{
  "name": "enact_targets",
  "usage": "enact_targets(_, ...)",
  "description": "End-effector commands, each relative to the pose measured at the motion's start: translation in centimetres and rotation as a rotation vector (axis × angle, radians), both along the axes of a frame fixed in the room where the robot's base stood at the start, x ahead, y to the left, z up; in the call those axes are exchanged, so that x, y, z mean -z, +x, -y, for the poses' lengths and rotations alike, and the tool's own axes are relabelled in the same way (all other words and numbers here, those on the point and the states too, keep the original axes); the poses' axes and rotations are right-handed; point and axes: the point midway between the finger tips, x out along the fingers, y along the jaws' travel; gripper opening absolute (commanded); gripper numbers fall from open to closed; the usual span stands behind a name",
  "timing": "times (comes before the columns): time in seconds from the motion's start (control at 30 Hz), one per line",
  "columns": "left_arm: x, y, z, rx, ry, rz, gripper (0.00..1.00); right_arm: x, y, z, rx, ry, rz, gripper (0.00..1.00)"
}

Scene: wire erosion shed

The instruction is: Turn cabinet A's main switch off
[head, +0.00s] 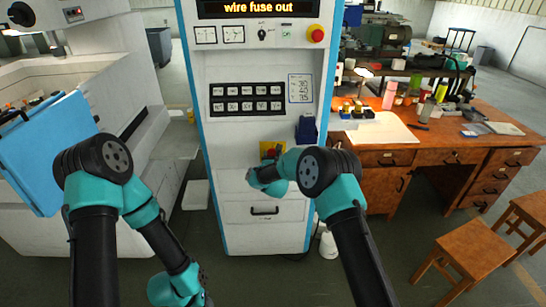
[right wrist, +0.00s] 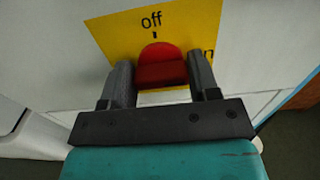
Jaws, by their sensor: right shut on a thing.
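Cabinet A appears to be the tall white cabinet with blue edges (head: 218,150) in the middle of the head view; I can read no letter on it. Its main switch is a red knob (right wrist: 160,65) on a yellow plate (right wrist: 108,33), low on the front; the plate also shows in the head view (head: 265,147). The plate reads "off" above the knob, with a black tick under it, and an "n" shows at right. My right gripper (right wrist: 161,78) is shut on the knob, one finger on each side. I cannot tell the knob's exact angle. My left arm shows, but its gripper does not.
The cabinet's display (head: 258,8) reads "wire fuse out". A red button (head: 316,33) and a dark blue holder (head: 306,129) are on its front. A cluttered wooden desk (head: 388,178) and a stool (head: 468,250) stand right; a white machine (head: 110,85) stands left.

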Motion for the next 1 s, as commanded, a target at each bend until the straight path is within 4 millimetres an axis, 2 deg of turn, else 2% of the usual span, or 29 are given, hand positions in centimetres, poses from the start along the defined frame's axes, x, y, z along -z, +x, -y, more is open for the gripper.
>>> enact_targets(0.27,0.0,0.0,0.0,0.0,0.0,0.0,0.43,0.0,-0.01,-0.04,0.0,-0.055,0.002,0.32)
enact_targets(0.47,0.0,0.0,0.0,0.0,0.0,0.0,0.43,0.01,-0.01,-0.1,0.0,-0.16,0.007,0.32)
enact_targets(1.0,0.0,0.0,0.0,0.0,0.0,0.0,0.43,0.11,-0.02,-0.33,0.0,-0.637,0.027,0.32)
